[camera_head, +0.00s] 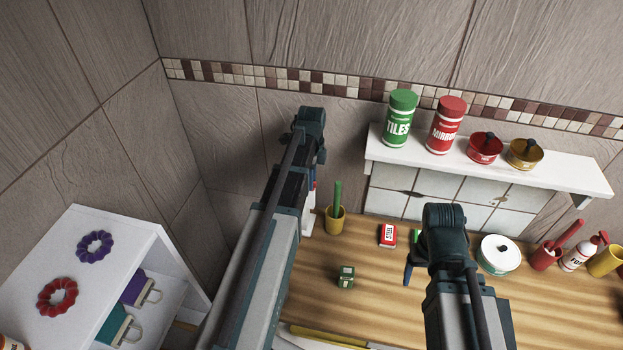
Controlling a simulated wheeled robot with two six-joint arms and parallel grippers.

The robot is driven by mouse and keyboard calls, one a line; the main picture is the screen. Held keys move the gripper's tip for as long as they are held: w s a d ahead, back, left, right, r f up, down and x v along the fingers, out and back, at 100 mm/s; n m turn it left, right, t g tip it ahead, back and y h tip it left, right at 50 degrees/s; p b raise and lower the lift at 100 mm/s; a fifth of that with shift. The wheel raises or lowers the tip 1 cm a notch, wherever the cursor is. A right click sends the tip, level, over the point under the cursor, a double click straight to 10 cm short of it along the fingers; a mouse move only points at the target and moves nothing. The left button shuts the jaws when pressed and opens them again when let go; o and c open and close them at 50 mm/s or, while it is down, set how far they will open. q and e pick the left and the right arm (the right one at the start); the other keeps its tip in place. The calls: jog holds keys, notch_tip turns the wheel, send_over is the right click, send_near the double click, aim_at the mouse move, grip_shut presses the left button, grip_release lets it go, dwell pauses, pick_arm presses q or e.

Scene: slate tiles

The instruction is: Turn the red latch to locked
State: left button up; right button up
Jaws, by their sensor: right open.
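I cannot make out a red latch in the head view; it may be hidden behind my arms or out of frame. My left gripper (314,165) is at the far end of the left arm, in front of the tiled wall, and its fingers are mostly hidden by the arm. A narrow white, blue and red thing shows just below it, too small to tell. My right gripper (409,268) is open, over the wooden counter (310,290). One dark finger shows to the left of its wrist, and nothing is seen between its fingers.
A white shelf (560,180) holds a green jar (401,118), a red jar (446,125) and two pots. The counter bears a yellow cup (335,220), red box (388,235), green box (346,277), white tin (498,254) and red cup (546,257). A white cabinet (110,235) stands left.

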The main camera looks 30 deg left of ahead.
pick_arm(q)
jog(key=shift+o, duration=0.5)
jog(key=shift+r, duration=0.1)
notch_tip(320, 180, up, 14)
jog(key=p, duration=1.3)
jog(key=shift+f+p, duration=0.2)
jog(key=shift+p, duration=0.2)
jog(key=s+d+f+n+b, duration=0.4)
jog(key=s+d+f+b, duration=0.1)
jog(key=d, duration=0.3)
jog(key=s+d+f+n+b, duration=0.3)
jog(key=s+d+f+b, duration=0.3)
jog(key=d+f+b, duration=0.2)
jog(key=s+d+f+n+y+b, duration=0.1)
jog(key=s+d+f+n+b, duration=0.3)
jog(key=d, duration=0.6)
notch_tip(320, 180, down, 3)
jog(key=s+b, duration=0.2)
jog(key=b, duration=0.1)
jog(key=shift+s+n, duration=0.25)
jog(key=shift+n, duration=0.05)
